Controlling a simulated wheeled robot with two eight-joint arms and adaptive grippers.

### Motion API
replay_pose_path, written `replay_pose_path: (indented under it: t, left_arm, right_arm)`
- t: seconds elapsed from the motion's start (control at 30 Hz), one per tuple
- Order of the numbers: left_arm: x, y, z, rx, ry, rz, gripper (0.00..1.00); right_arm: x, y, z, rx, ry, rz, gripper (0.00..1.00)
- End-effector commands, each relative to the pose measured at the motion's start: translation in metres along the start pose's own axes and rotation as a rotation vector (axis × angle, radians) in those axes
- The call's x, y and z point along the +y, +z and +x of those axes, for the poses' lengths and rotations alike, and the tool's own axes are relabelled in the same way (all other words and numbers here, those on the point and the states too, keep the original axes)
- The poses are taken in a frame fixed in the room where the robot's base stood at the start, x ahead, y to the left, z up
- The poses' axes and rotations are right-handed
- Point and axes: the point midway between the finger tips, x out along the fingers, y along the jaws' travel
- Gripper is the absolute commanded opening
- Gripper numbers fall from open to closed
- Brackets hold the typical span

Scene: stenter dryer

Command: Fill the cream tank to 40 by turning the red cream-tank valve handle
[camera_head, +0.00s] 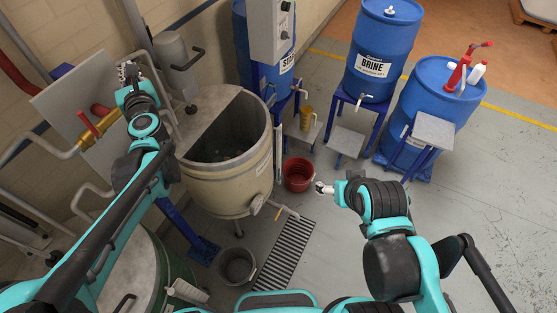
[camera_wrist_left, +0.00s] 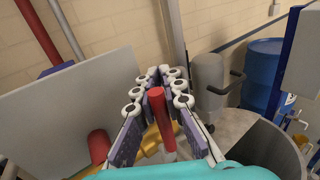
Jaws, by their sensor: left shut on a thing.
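In the left wrist view, a red handle (camera_wrist_left: 160,112) stands between the fingers of my left gripper (camera_wrist_left: 160,82), which is shut on it. In the head view, my left gripper (camera_head: 129,72) is beside the tank's rim and hides the handle. A second red grip (camera_head: 88,123) shows on a brass valve (camera_head: 100,138); I cannot tell whether it belongs to the same handle. The cream tank (camera_head: 232,180) is round and beige, with half its top open and a dark interior. Its level cannot be read. My right gripper (camera_head: 323,187) hangs over the floor, its jaws too small to judge.
A grey panel (camera_head: 78,95) and pipes stand behind the valve. A grey cylinder (camera_head: 172,55) is beside the tank. A red bucket (camera_head: 299,174), a dark bucket (camera_head: 238,266) and a floor grate (camera_head: 286,252) are near the tank. Blue drums (camera_head: 382,45) stand farther right.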

Motion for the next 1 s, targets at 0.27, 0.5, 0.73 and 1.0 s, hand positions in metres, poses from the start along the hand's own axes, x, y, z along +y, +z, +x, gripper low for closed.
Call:
replay_pose_path:
  t: [0.27, 0.5, 0.73, 1.0]
  left_arm:
    - [-0.013, -0.004, 0.008, 0.095, 0.0, 0.139, 0.0]
    - [-0.024, -0.011, 0.015, 0.189, 0.0, 0.279, 0.0]
    - [-0.025, -0.013, 0.016, 0.198, -0.001, 0.295, 0.0]
    - [-0.035, -0.021, 0.022, 0.281, -0.003, 0.418, 0.0]
  right_arm:
    - [0.0, -0.007, -0.01, 0.0, 0.0, 0.0, 0.73]
    - [0.0, -0.011, -0.015, 0.0, 0.0, 0.0, 0.73]
    - [0.0, -0.011, -0.015, 0.0, 0.0, 0.0, 0.73]
    - [0.0, -0.013, -0.018, 0.0, 0.0, 0.0, 0.73]
